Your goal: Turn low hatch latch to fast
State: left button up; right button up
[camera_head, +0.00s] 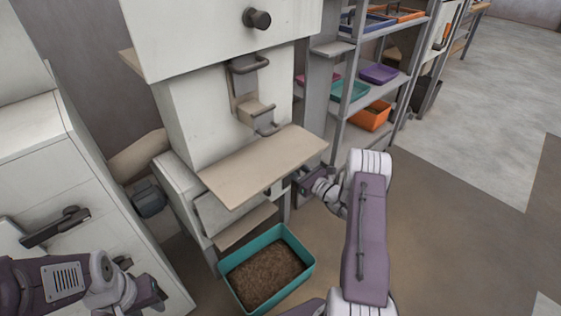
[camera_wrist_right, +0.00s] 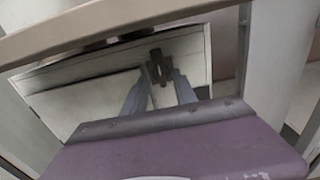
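The low hatch is a pale panel (camera_wrist_right: 90,95) under the beige shelf, with a dark latch (camera_wrist_right: 157,66) standing roughly upright near its right end in the right wrist view. My right gripper (camera_wrist_right: 160,82) is open, with one grey finger on each side of the latch's lower part; I cannot tell whether they touch it. In the head view my right gripper (camera_head: 294,184) reaches under the shelf's right end, and the latch is hidden there. My left gripper (camera_head: 152,292) is low at the left, away from the machine; its opening is unclear.
The beige shelf (camera_head: 262,165) juts out just above my right gripper. A teal bin (camera_head: 311,268) of brown pellets stands on the floor below. A grey post (camera_wrist_right: 272,70) is right of the hatch. A rack with coloured trays (camera_head: 379,74) stands behind; floor at the right is clear.

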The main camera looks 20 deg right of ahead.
jog(key=b+x, duration=0.1)
jog(key=x, duration=0.3)
jog(key=shift+w, duration=0.2)
jog(key=shift+a, duration=0.1)
grip_shut()
jog(key=shift+n, duration=0.3)
jog(key=shift+s+a+f+n+b, duration=0.1)
jog(key=shift+a+f+n+b, duration=0.1)
jog(key=shift+n+b, duration=2.55)
jog(key=shift+s+a+f+n+b, duration=0.15)
jog(key=shift+f+n+b, duration=0.1)
jog(key=shift+n+b, duration=2.45)
jog(key=shift+a+f+n+b, duration=0.2)
jog(key=shift+n+b, duration=1.95)
jog(key=shift+n, duration=1.2)
